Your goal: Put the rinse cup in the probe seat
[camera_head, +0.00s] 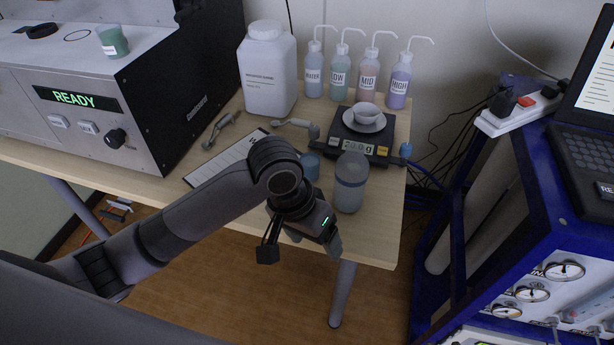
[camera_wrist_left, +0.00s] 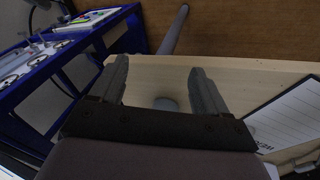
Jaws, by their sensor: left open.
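I cannot tell for certain which vessel is the rinse cup. A small blue cup (camera_head: 310,165) stands on the table beside a larger translucent container with greyish contents (camera_head: 350,183). A cup with green contents (camera_head: 112,41) stands on top of the analyser (camera_head: 150,85), near a black ring (camera_head: 42,30) and a marked circle (camera_head: 77,35); which is the probe seat is unclear. My left gripper (camera_head: 333,244) is open and empty at the table's front edge. In the left wrist view, a grey-blue round thing (camera_wrist_left: 165,104) shows beyond and between the open fingers (camera_wrist_left: 160,85).
A scale (camera_head: 362,140) holding a white bowl and dish stands behind the container. Several wash bottles (camera_head: 368,75) and a white jug (camera_head: 267,70) line the back. A blue cart (camera_head: 480,210) stands to the right.

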